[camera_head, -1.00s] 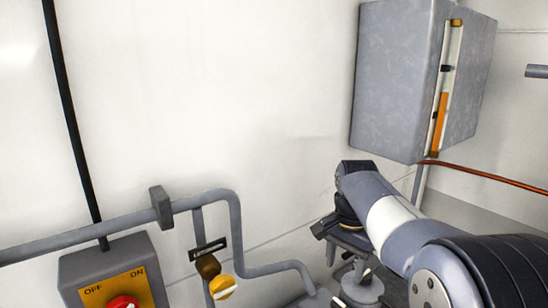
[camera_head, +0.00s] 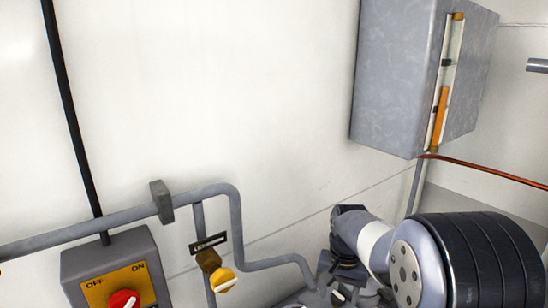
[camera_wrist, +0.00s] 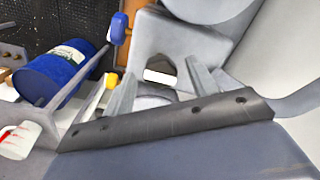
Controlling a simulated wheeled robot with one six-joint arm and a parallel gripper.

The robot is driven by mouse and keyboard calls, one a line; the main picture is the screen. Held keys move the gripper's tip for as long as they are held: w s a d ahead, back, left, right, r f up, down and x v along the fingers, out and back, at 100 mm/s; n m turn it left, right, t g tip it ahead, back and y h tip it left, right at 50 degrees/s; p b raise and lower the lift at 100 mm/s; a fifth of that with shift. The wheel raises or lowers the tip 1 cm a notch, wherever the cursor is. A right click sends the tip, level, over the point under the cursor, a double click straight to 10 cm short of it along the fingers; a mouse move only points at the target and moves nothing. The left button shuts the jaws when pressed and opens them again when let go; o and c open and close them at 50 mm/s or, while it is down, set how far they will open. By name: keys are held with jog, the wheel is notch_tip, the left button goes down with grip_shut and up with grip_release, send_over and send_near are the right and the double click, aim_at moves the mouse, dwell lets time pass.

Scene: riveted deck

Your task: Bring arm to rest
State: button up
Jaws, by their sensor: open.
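My arm shows at the lower right of the head view, folded low with its dark ribbed section nearest the camera. My gripper (camera_wrist: 160,88) shows in the wrist view with its two grey fingers standing apart from a dark bar. It is open, and I see nothing held between the fingers. Grey surfaces lie just beyond the fingers; I cannot tell whether they touch. In the head view the fingertips are hidden or too small to make out.
A switch box (camera_head: 75,262) with a red knob (camera_head: 122,300) is at lower left, beside grey pipes (camera_head: 236,215) and a yellow knob (camera_head: 222,280). A large grey cabinet (camera_head: 395,75) hangs at upper right. A blue drum (camera_wrist: 58,72) shows in the wrist view. The middle wall is clear.

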jog(key=n, duration=0.6)
jog(key=shift+b, duration=0.4)
jog(key=n+b, duration=0.1)
jog(key=n, duration=0.6)
jog(key=shift+n, duration=0.3)
jog(key=shift+r, duration=2.3)
